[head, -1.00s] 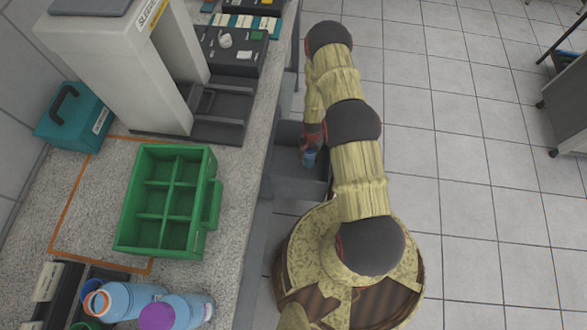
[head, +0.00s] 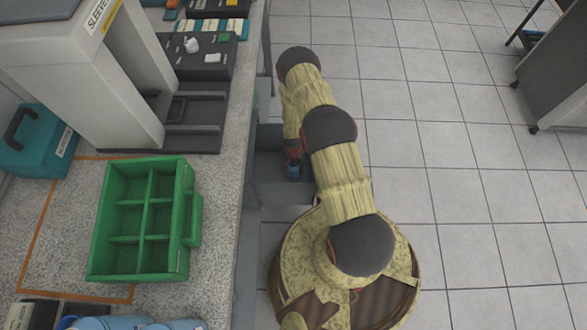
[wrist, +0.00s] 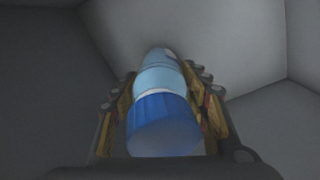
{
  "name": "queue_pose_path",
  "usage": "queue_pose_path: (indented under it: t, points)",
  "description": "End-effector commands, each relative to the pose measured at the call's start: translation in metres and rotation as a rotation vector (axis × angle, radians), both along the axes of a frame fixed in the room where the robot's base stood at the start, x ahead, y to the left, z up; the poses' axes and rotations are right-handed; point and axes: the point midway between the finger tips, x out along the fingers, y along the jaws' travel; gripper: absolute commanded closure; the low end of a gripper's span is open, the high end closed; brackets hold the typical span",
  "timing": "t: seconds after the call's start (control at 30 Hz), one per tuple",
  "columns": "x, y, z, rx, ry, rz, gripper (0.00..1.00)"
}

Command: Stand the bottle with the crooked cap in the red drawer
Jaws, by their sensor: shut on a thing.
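My gripper (wrist: 165,110) is shut on a light blue bottle (wrist: 158,80) with a dark blue cap (wrist: 163,125). In the wrist view a finger lies along each side and the cap faces the camera. I cannot tell whether the cap is crooked. In the head view only a small blue part of the bottle (head: 293,172) shows under my arm, over or inside an open grey-walled drawer (head: 285,194) beside the counter. No red shows on this drawer from here. Plain grey surfaces surround the bottle in the wrist view; its contact with the drawer floor is hidden.
The counter (head: 215,215) holds a green divided crate (head: 140,272), a teal box (head: 38,140), a large grey machine (head: 95,75) and a dark control panel (head: 200,50). Bottles (head: 165,324) show at the bottom left. The tiled floor (head: 460,230) at right is clear up to a grey cabinet.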

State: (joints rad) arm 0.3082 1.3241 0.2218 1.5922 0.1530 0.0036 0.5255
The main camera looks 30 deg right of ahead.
Motion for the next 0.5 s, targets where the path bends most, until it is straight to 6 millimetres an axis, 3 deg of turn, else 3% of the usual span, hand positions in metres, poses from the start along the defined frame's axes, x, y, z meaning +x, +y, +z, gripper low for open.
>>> queue_pose_path:
  t: [0.2, 0.23, 0.5]
  points:
    - [0.0003, -0.0001, -0.0025, 0.0, 0.0, 0.0, 0.96]
    - [-0.0001, 0.0, -0.0029, 0.0, 0.0, 0.0, 0.54]
    - [-0.0001, 0.0001, -0.0019, 0.0, 0.0, 0.0, 0.38]
